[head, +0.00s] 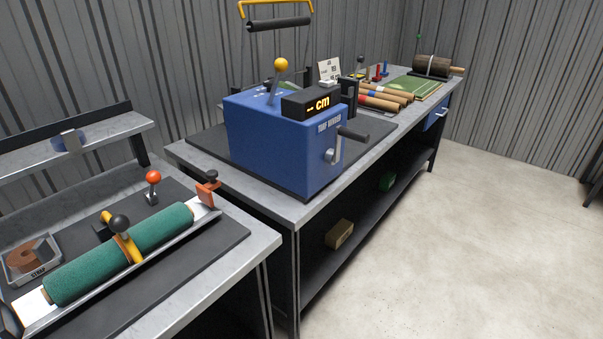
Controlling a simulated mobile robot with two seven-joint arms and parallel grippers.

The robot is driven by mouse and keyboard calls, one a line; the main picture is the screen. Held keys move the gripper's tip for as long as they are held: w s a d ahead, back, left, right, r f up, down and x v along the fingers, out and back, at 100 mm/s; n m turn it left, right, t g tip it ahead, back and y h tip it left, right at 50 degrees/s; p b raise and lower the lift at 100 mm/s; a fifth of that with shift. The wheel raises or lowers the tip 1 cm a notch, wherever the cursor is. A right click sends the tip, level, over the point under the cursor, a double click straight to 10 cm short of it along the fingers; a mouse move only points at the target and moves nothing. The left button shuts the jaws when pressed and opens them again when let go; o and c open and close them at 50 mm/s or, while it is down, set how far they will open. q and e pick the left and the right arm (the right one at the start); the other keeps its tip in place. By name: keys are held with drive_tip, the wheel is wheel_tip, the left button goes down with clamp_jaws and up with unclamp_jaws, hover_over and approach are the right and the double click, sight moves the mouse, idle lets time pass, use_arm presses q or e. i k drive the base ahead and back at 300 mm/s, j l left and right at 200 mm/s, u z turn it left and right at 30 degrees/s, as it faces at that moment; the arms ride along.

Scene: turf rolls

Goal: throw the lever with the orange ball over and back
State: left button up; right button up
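A lever with a yellow-orange ball (281,64) stands up from the top of the blue machine (262,140). Its thin shaft leans slightly, with the ball at the upper end. A second, shorter lever with a red-orange ball (153,177) stands on the dark mat of the left bench, behind the green turf roll (85,266). From colour alone I cannot be sure which ball the task calls orange. Neither of my grippers shows in the head view, and nothing touches either lever.
A display (318,104) reading "-- cm" and a crank (350,133) sit on the machine. A yellow-handled roller (279,24) is above it. The left bench (258,243) holds a strap tray (52,250) and a black-knobbed clamp (119,224). The floor (450,230) at right is clear.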

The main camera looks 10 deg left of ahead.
sight(153, 178)
drive_tip(key=i+l+u, duration=0.1)
drive_tip(key=u, duration=0.9)
drive_tip(key=i+l+u, duration=0.15)
drive_tip(key=l+u, duration=0.2)
drive_tip(key=i+l+u, duration=0.1)
drive_tip(key=l+u, duration=0.5)
drive_tip(key=l, duration=0.6)
drive_tip(key=l+u, duration=0.25)
drive_tip(key=l, duration=2.25)
